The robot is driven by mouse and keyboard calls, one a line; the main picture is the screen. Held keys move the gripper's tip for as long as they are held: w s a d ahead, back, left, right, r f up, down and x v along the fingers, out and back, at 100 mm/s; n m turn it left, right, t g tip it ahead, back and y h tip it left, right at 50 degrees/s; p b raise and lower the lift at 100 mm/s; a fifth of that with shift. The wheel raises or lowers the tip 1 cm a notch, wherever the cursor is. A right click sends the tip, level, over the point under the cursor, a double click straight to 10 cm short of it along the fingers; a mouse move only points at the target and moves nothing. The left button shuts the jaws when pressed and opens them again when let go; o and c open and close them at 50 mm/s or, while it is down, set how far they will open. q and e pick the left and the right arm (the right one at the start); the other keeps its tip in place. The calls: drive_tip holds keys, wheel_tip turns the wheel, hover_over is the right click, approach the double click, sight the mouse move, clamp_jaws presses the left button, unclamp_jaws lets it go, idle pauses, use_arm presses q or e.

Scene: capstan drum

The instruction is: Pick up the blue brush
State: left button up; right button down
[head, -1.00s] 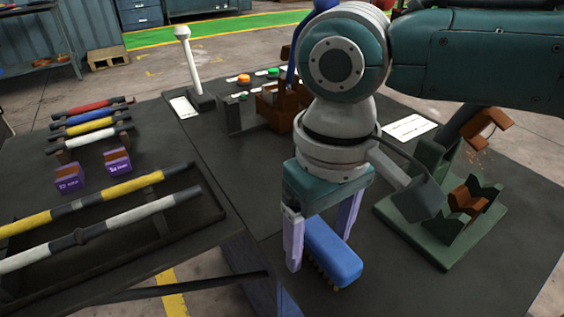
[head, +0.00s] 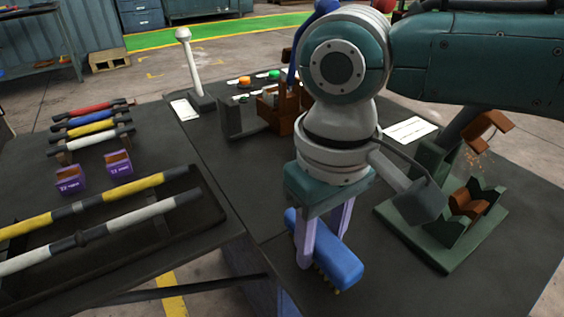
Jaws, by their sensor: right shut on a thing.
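The blue brush (head: 338,261) lies on the dark table near its front edge, with yellowish bristles just visible underneath. My right gripper (head: 319,252) comes down over it from above. Its two lilac fingers stand on either side of the brush's blue body and are shut on it. The brush appears to rest at table height; whether it is clear of the surface cannot be told. My left gripper is not in view.
A green stand with brown blocks (head: 452,222) is close on the right. A brown wooden box (head: 283,108) stands behind. On the left are striped bars (head: 92,232) and purple boxes (head: 118,166). Dark table around the brush is clear.

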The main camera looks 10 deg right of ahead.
sight(322, 235)
wheel_tip(322, 235, up, 20)
drive_tip(key=p, duration=0.4)
